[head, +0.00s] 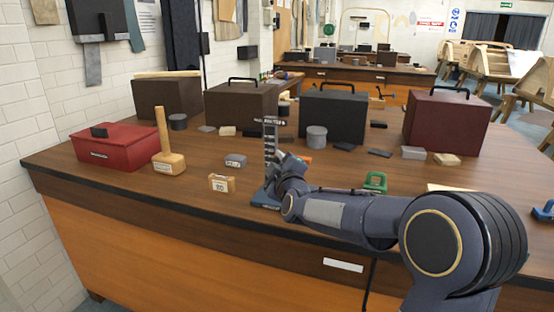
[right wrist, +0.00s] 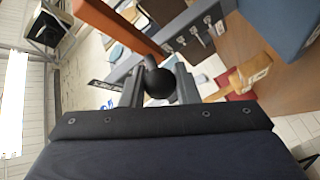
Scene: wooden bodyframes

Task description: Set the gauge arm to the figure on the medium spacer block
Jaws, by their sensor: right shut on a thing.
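The gauge stands upright on the bench, with a grey notched post (head: 270,140) and a blue base (head: 265,198). My right gripper (head: 277,165) is at the post. In the right wrist view its fingers are shut on a round black knob (right wrist: 160,83), beside the grey slotted post (right wrist: 200,32) and an orange bar (right wrist: 122,22). The arm's exact setting is not readable. A wooden block (head: 221,184) with a white label, perhaps reading 50, sits left of the gauge. A grey labelled block (head: 236,160) lies behind it. I cannot tell which is the medium one. My left gripper is out of view.
A wooden mallet (head: 168,160) and red box (head: 116,148) stand on the left of the bench (head: 130,185). Several dark cases, including a black one (head: 332,115), line the back. A green clamp-like piece (head: 375,182) lies behind my right forearm. The front left bench is clear.

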